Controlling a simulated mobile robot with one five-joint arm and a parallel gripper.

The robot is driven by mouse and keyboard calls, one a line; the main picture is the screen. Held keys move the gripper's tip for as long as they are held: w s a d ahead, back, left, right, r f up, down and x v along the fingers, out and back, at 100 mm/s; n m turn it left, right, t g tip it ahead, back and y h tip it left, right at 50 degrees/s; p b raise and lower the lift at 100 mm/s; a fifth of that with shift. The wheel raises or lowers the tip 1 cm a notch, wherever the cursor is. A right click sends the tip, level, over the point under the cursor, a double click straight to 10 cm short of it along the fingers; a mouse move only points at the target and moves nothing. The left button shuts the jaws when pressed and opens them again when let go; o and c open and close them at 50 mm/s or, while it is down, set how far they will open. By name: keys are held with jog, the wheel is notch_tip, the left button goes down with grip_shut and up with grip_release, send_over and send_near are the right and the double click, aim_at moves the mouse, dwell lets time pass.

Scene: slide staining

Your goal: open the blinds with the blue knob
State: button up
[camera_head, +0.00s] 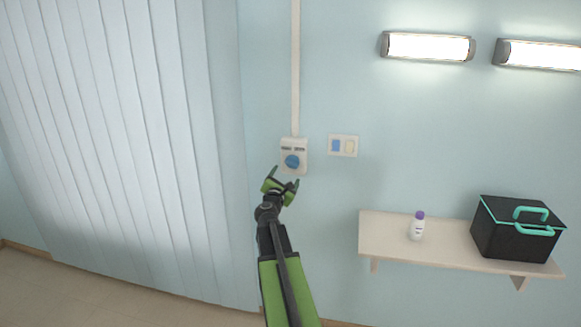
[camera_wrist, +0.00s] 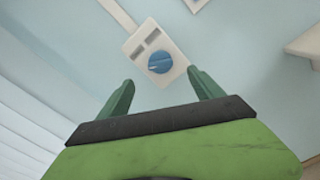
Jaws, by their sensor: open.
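The blue knob (camera_head: 292,161) is round and sits on a white control box (camera_head: 301,145) on the wall, right of the blinds. In the wrist view the blue knob (camera_wrist: 160,61) shows on the tilted white box (camera_wrist: 141,36), beyond my fingertips and roughly between them. My gripper (camera_head: 283,178) is open and empty, just below the knob in the head view. Its two green fingers are spread apart in the wrist view (camera_wrist: 161,75) and do not appear to touch the knob. The blinds (camera_head: 130,130) hang as closed vertical slats at the left.
A switch plate (camera_head: 343,146) with a blue and a cream switch is right of the box. A shelf (camera_head: 390,240) at the lower right holds a white bottle (camera_head: 417,229) with a purple cap and a black case (camera_head: 510,240). Two lamps (camera_head: 428,46) are above.

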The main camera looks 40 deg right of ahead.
aim_at(293, 161)
jog(key=x, duration=1.1)
